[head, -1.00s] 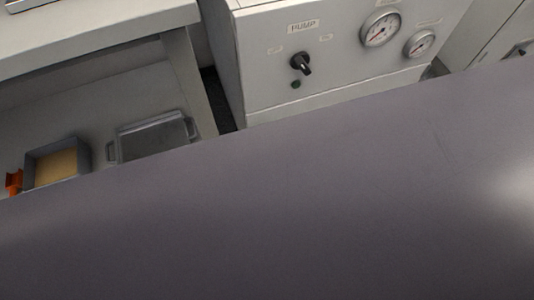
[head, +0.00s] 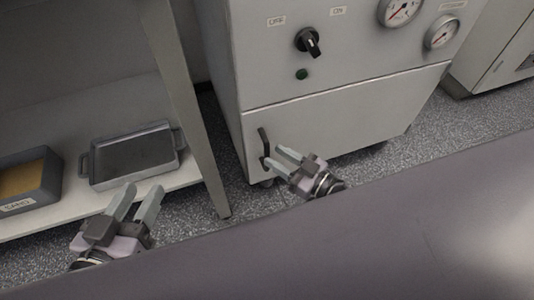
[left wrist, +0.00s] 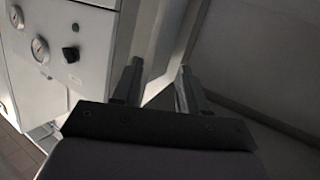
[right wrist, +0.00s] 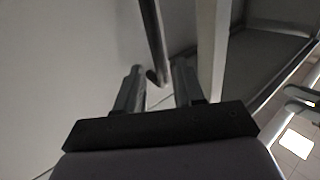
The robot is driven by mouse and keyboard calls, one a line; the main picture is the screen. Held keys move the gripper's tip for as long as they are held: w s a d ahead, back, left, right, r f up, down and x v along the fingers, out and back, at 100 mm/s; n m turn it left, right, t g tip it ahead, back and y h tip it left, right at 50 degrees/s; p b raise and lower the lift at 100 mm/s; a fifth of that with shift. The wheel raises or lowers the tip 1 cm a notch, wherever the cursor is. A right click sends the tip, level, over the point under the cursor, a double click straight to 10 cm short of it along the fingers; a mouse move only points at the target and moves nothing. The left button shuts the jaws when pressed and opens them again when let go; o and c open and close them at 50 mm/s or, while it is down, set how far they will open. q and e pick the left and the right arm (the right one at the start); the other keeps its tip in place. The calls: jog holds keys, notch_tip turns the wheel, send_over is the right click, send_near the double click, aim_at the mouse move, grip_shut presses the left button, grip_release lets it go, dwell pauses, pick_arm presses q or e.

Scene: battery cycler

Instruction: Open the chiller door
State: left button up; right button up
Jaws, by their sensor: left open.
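The chiller door (head: 345,118) is the pale lower panel of the grey cabinet and looks closed. Its dark upright handle (head: 263,142) is near the door's left edge. My right gripper (head: 272,156) is open by the handle's lower part. In the right wrist view the handle (right wrist: 154,45) comes down to the gap between the open fingers (right wrist: 158,88); I cannot tell whether they touch it. My left gripper (head: 144,189) is open and empty, in front of the shelf. The left wrist view shows its spread fingers (left wrist: 160,78) with nothing between them.
Above the door are a black knob (head: 308,41), a green button (head: 302,74) and gauges (head: 442,32). At left, a shelf holds a metal tray (head: 130,157) and a box labelled SAND (head: 28,180). A dark surface (head: 330,245) fills the foreground.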

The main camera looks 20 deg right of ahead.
aim_at(267, 152)
jog(key=shift+b+x, duration=0.5)
jog(key=shift+x, duration=1.55)
grip_shut()
jog(key=shift+s, duration=0.15)
